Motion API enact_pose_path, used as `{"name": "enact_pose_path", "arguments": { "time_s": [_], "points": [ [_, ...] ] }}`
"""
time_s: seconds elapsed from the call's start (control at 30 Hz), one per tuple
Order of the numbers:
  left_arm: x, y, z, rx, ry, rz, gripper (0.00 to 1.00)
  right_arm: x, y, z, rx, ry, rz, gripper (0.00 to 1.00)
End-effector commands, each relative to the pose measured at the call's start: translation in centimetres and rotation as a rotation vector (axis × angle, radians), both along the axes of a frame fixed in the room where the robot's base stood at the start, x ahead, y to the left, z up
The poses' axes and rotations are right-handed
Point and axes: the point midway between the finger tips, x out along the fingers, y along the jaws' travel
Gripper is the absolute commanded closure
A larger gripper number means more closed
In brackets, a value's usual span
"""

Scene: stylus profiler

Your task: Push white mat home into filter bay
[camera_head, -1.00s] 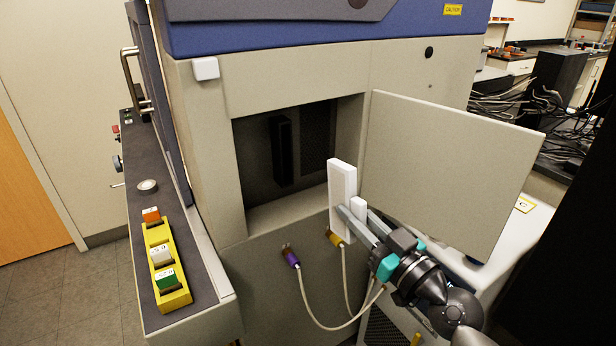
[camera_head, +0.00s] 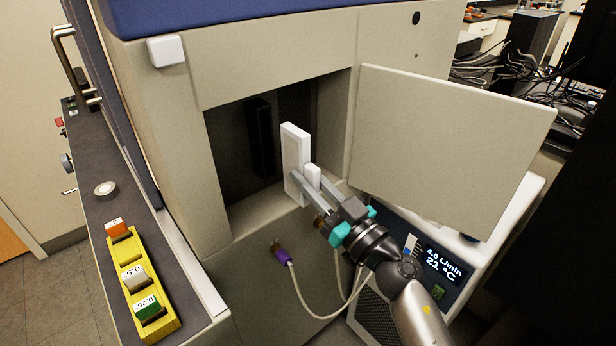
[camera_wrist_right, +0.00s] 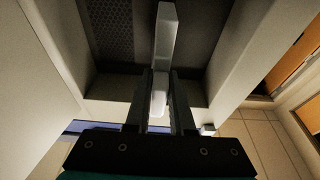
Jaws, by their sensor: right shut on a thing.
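The white mat (camera_head: 294,152) is a thin upright white panel with a small white grip block (camera_head: 313,174) on its near side. It stands at the right part of the opening of the filter bay (camera_head: 236,180), a dark recess in the beige machine. My right gripper (camera_head: 310,186) is shut on the grip block. In the right wrist view the white mat (camera_wrist_right: 166,40) shows edge-on ahead of the fingers (camera_wrist_right: 159,95), facing the recess. Inside the bay are a dark vertical bar (camera_head: 261,138) and a perforated dark panel (camera_wrist_right: 110,35). My left gripper is not seen.
A beige door (camera_head: 450,140) stands open right of the bay. Purple (camera_head: 281,254) and yellow plugs with pale cables sit below the opening. A yellow rack (camera_head: 140,285) with labelled blocks lies at left. A display unit (camera_head: 440,268) stands low at right.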

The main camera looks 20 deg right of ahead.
Motion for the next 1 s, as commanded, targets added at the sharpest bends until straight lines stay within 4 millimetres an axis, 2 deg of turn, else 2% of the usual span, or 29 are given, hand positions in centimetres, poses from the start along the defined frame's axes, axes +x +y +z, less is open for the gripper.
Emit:
{"name": "enact_pose_path", "arguments": {
  "time_s": [0.07,0.5,1.0],
  "points": [
    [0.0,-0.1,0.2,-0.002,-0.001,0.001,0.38,0.0,0.0,0.1,0.003,-0.004,0.0,1.0],
    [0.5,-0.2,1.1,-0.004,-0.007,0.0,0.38,4.0,1.4,0.1,0.003,-0.004,0.0,1.0],
    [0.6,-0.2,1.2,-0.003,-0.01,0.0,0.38,4.6,1.7,0.0,0.003,-0.004,0.0,1.0]
  ]
}}
